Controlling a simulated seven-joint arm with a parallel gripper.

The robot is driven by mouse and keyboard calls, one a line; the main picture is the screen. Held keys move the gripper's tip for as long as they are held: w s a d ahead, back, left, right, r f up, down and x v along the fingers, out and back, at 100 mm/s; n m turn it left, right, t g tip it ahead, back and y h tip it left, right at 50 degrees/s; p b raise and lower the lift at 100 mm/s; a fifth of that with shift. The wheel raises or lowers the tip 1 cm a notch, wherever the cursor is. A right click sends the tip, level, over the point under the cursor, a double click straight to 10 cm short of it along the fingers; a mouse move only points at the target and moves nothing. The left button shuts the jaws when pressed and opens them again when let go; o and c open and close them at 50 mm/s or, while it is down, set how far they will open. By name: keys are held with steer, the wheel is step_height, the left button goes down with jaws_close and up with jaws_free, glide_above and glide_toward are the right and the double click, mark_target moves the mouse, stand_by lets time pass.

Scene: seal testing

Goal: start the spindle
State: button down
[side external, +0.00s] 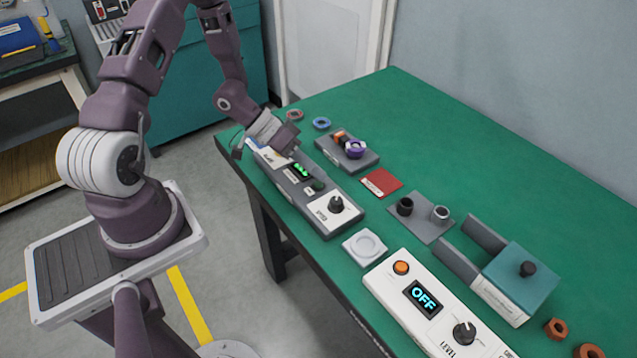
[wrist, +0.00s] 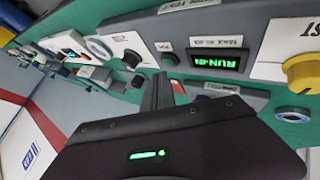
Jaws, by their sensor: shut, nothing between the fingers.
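A long grey control panel (side external: 290,188) lies along the table's left edge. Its small green display shows in the wrist view (wrist: 219,61) and seems to begin with "RUN"; the rest is unclear. A dark round button (wrist: 170,59) sits left of the display, and a black knob (side external: 336,204) stands on a white plate at the panel's near end. A yellow knob (wrist: 304,72) is at the other end. My gripper (side external: 293,153) is over the panel's far part. In the wrist view its fingers (wrist: 163,88) are together and empty, close to the dark button; contact cannot be told. No spindle is clearly identifiable.
A white panel (side external: 385,282) with an orange button (side external: 401,267) and a display reading "OFF" (side external: 422,298) stands nearer. A white dish (side external: 365,247), a teal-topped fixture (side external: 522,273) and a grey tray with rings (side external: 365,160) are around. The table's right back is clear.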

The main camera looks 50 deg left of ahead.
mark_target(314, 184)
steer(key=shift+r, duration=2.55)
